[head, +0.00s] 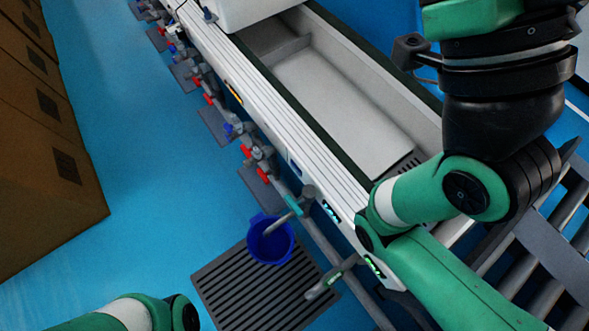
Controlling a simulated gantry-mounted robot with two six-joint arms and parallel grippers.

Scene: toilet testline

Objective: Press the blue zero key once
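I cannot make out a key marked zero. A small blue panel (295,168) is set in the side of the white rail, too small to read. Small green-lit panels (331,212) sit farther along the same rail, also too small to read. My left arm shows only as a green and white piece at the bottom left, and its gripper is out of view. My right arm covers the right side, in front of the rail's near end, and its gripper is out of view.
A long white test line (340,100) with a recessed tray runs diagonally. Red and blue valves (247,151) line its left side. A blue bucket (270,243) stands by a floor grate (235,285). Brown boxes (45,140) stand at left, rollers (540,250) at right. Blue floor is clear between.

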